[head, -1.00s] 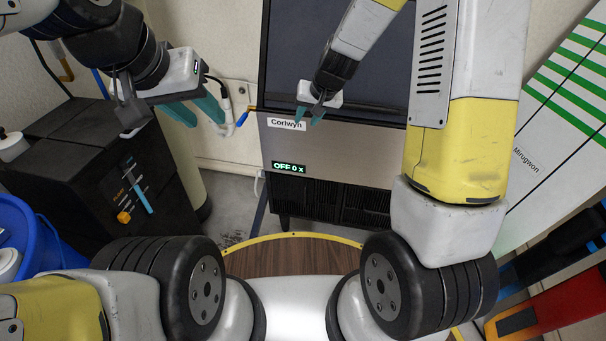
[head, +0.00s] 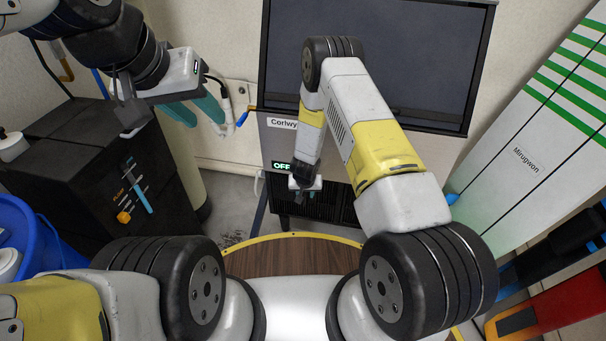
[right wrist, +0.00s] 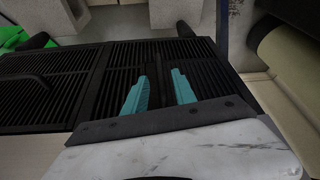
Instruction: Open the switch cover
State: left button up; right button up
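The ice maker (head: 400,150) stands ahead, with a dark upper door, a steel front band and black slatted panels (head: 338,205) below. A green display reading OFF (head: 281,166) is partly covered by my right arm. My right gripper (head: 305,192) is in front of the lower slatted front. I cannot clearly make out a switch cover. My left gripper (head: 194,110) is open and empty, left of the ice maker.
A black cabinet (head: 90,170) with tools on its side and a blue bin (head: 40,240) stand at left. A white panel with green stripes (head: 540,140) leans at right. A round wooden surface with a yellow rim (head: 290,257) lies in front of the ice maker.

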aim_at(305, 195)
jog(key=shift+x, duration=2.35)
jog(key=shift+c, duration=0.4)
grip_shut()
